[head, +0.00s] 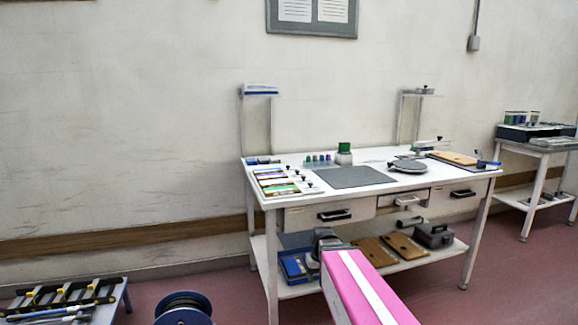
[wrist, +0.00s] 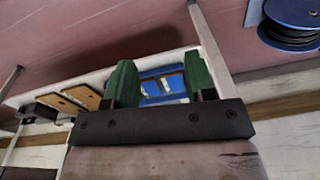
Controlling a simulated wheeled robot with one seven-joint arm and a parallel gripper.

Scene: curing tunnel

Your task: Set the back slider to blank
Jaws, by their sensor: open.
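A white slider panel (head: 259,186) lies on the left end of the white worktable (head: 320,207). It carries several rows of coloured strips with small dark knobs towards their right ends. The back row (head: 268,173) is the one nearest the wall; its setting is too small to read. My gripper (head: 324,240) is in front of the table, below the tabletop, near the lower shelf, and apart from the panel. In the wrist view my gripper (wrist: 161,78) shows two green fingers spread apart with nothing between them. The panel does not show in the wrist view.
A grey mat (head: 355,177), small bottles (head: 318,160) and a round plate (head: 408,166) stand on the tabletop. Drawer handles (head: 334,215) jut from its front. The lower shelf holds a blue tray (head: 293,267) and boards (head: 375,251). A cable reel (head: 183,309) stands at front left.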

